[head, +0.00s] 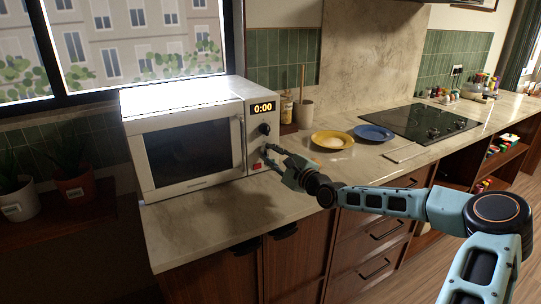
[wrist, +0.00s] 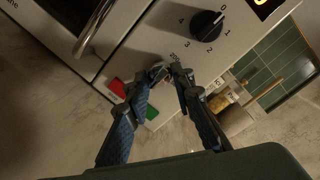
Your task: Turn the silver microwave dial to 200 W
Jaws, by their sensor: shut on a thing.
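The white microwave (head: 185,108) stands on the counter, its control panel on the right side facing me. My gripper (head: 270,152) reaches the panel from the right; in the wrist view its fingertips (wrist: 164,74) are closed around the small silver dial (wrist: 158,68).
The display (head: 263,108) reads 0:00. A red button (wrist: 117,88) and a green button (wrist: 152,112) sit below the silver dial, close to the fingers. A yellow plate (head: 322,144) and a blue plate (head: 373,133) lie to the right on the counter.

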